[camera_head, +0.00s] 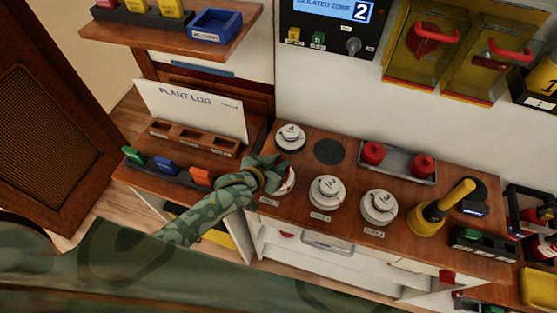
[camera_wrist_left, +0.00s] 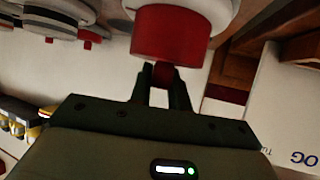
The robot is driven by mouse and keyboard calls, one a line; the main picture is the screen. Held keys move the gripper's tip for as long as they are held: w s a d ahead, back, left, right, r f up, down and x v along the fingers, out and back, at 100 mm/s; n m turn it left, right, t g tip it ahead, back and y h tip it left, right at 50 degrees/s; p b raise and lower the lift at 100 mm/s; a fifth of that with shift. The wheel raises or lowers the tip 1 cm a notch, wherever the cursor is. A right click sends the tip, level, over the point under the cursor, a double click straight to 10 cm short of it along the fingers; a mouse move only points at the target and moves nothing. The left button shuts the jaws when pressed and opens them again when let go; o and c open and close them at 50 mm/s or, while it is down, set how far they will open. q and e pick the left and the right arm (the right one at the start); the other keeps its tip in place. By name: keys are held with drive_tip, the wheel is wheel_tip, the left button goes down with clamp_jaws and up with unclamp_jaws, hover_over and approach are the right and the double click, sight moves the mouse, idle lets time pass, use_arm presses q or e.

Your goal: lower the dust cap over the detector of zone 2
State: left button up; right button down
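A zone 2 detector (camera_head: 285,188), white and round, stands at the left end of the front row on the wooden worktop, mostly hidden by my left gripper (camera_head: 268,174). In the left wrist view the gripper (camera_wrist_left: 162,88) is shut on the narrow stub of a red dust cap (camera_wrist_left: 168,36). The white detector body (camera_wrist_left: 215,12) shows directly behind the cap. I cannot tell whether the cap is seated or slightly above it. The panel screen (camera_head: 334,9) reads isolated zone 2. My right gripper is not in view.
More white detectors stand nearby, at the middle (camera_head: 327,193), right (camera_head: 379,208) and back (camera_head: 290,138). A grey tray (camera_head: 398,159) holds two red caps. A yellow-handled tool (camera_head: 428,219) stands at the right. A dark disc (camera_head: 328,151) lies bare.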

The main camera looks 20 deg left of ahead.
use_arm(q)
drive_tip(key=o, duration=0.5)
drive_tip(key=p+v, duration=0.3)
drive_tip(key=v, duration=1.3)
drive_tip(key=shift+s, duration=0.2)
drive_tip(key=shift+r, duration=0.1)
